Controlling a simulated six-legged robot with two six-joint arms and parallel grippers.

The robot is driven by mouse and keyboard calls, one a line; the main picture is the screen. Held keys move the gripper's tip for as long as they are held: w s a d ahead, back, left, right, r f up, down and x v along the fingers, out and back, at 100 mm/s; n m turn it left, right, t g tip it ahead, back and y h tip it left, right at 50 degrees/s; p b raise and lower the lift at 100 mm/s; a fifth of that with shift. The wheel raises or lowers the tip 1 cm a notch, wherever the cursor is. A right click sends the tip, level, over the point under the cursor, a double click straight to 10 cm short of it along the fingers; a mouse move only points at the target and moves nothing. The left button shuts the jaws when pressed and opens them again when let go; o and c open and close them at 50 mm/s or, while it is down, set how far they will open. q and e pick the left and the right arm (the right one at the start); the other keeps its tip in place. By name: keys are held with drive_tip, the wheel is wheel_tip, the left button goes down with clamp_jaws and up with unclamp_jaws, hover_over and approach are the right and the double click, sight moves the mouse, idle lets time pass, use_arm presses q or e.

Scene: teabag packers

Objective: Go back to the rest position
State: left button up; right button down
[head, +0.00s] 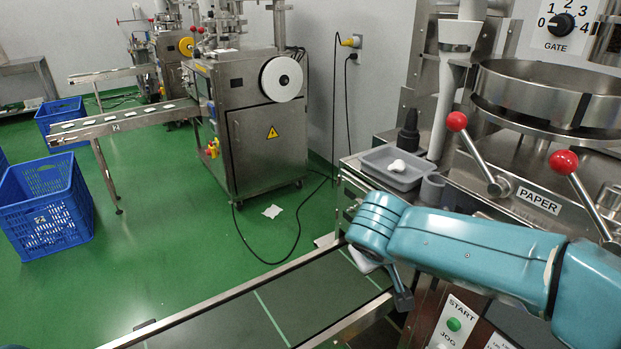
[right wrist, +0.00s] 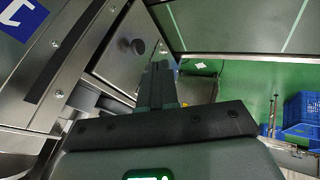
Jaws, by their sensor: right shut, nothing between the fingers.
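My right arm comes in from the right in the head view, over the front of the packing machine. My right gripper (head: 403,300) points down beside the machine's front, close to the conveyor's metal rail (head: 362,318). In the right wrist view its fingers (right wrist: 160,68) are together with nothing between them. A steel panel with a dark knob (right wrist: 138,46) lies beyond the fingers there. My left gripper is in neither view.
A grey tray (head: 412,174) with a white item sits on the machine's ledge. Two red-knobbed levers (head: 457,122) (head: 563,162) and a START button (head: 454,324) are near my right arm. Blue crates (head: 46,215) and another packing machine (head: 262,135) stand across the green floor.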

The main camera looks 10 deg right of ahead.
drive_tip(key=s+a+f+g+y, duration=0.1)
drive_tip(key=s+a+f+y, duration=0.15)
drive_tip(key=f, duration=0.55)
drive_tip(key=s+a+f+n+g+y, duration=0.1)
drive_tip(key=a+f+g, duration=0.15)
drive_tip(key=f, duration=0.45)
drive_tip(key=s+a+f+g+y, duration=0.15)
drive_tip(key=a+f, duration=0.25)
drive_tip(key=f, duration=0.4)
drive_tip(key=s+a+f+m+y, duration=0.3)
drive_tip(key=s+f+m, duration=0.2)
drive_tip(key=s+f, duration=1.1)
wheel_tip(320, 180, up, 13)
drive_tip(key=p, duration=1.3)
drive_tip(key=shift+s+g, duration=0.25)
drive_tip(key=shift+g, duration=0.05)
